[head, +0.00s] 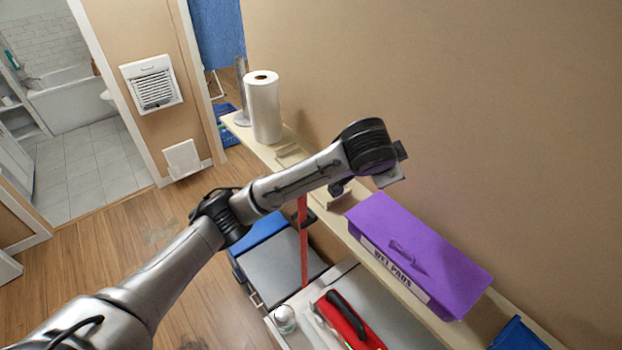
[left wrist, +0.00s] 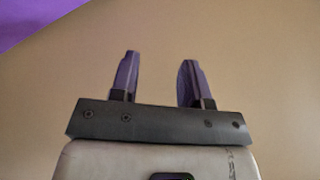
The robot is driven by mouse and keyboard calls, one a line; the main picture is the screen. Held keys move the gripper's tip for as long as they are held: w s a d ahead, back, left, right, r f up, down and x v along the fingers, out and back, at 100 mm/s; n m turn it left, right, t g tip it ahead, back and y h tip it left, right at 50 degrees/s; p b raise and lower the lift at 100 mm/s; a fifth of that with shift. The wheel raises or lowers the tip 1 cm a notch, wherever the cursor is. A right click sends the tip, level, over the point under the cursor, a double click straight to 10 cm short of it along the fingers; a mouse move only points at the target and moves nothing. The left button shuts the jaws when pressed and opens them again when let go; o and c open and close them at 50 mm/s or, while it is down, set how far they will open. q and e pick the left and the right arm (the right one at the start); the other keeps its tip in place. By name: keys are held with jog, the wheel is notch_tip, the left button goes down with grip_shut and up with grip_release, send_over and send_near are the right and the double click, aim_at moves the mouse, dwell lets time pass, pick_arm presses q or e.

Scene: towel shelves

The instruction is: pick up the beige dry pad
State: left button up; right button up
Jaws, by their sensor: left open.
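My left arm comes in from the left in the head view, and its left gripper (head: 394,170) hangs above the shelf (head: 335,221), just behind the purple box. In the left wrist view the left gripper (left wrist: 158,76) has its two fingers apart, with nothing between them and a plain tan wall behind. A small flat beige piece (head: 289,153) lies on the shelf near the paper roll, apart from the gripper; I cannot tell if it is the dry pad. A brownish piece (head: 339,198) is partly seen below the gripper. My right gripper is out of view.
A purple box (head: 420,250) labelled "WET PADS" sits on the shelf; purple also shows in the left wrist view (left wrist: 35,20). A white paper roll (head: 263,108) stands at the far end. Below are a red-and-black tool (head: 350,322), a clear jar (head: 284,318) and a grey-lidded bin (head: 280,262).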

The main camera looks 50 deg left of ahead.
pick_arm(q)
jog(key=a+f+n+g+h, duration=0.1)
jog(key=a+f+n+g, duration=0.4)
jog(key=a+g, duration=0.5)
jog(key=shift+t, duration=0.6)
jog(key=a+f, duration=0.1)
jog(key=f, duration=0.3)
jog(key=s+a+f, duration=0.1)
jog(key=f, duration=0.2)
jog(key=shift+a+p, duration=0.35)
jog(key=shift+p, duration=0.05)
jog(key=shift+f, duration=0.6)
jog(key=shift+d+f+p, duration=0.1)
jog(key=shift+f+p, duration=0.15)
jog(key=shift+p, duration=0.1)
jog(key=f, duration=0.1)
jog(key=f+p, duration=0.1)
jog(key=f, duration=0.1)
jog(key=shift+d+f, duration=0.15)
jog(key=shift+d, duration=0.1)
jog(key=shift+f+p, duration=0.3)
jog(key=shift+f, duration=0.4)
